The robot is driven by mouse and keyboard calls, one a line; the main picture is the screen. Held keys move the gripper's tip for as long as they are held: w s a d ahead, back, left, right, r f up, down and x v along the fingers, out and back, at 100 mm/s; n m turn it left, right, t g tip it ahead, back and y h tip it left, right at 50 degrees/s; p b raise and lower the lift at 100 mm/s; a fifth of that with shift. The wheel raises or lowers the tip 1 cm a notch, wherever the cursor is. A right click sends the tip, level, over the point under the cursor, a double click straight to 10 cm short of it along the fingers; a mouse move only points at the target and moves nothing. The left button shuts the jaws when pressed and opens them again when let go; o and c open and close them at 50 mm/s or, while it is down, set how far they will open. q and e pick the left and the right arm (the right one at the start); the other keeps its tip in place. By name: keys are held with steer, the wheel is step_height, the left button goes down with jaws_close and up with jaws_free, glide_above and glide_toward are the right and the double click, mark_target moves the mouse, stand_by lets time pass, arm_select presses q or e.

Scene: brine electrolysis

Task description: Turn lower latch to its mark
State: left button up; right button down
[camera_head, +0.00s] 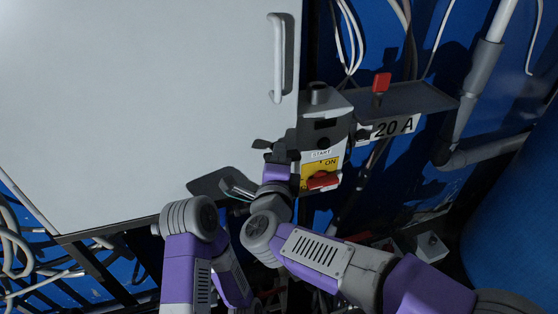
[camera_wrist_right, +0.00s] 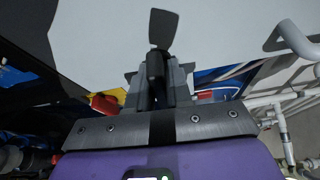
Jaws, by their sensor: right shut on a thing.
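The lower latch (camera_head: 262,144) is a small dark lever with a flared paddle end, by the right edge of the white cabinet door (camera_head: 130,90). My right gripper (camera_head: 276,158) is shut on it. In the right wrist view the paddle (camera_wrist_right: 162,28) sticks out beyond the fingers (camera_wrist_right: 160,85) against the pale door. The fingers and purple wrist hide the latch's base. I cannot make out its mark.
The door handle (camera_head: 277,58) is above the latch. Right of my gripper stand a grey START/ON control box (camera_head: 323,130) with a red switch (camera_head: 322,181), and a shelf with a red lever (camera_head: 381,82) and a 20 A label. Cables and pipes line the blue wall.

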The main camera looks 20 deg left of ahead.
steer(key=shift+n, duration=0.5)
steer(key=c, duration=1.1)
jaws_free()
steer(key=v, duration=0.7)
steer(key=shift+s+d+f+b, duration=0.1)
steer(key=shift+s+f+b, duration=0.2)
steer(key=shift+b, duration=0.1)
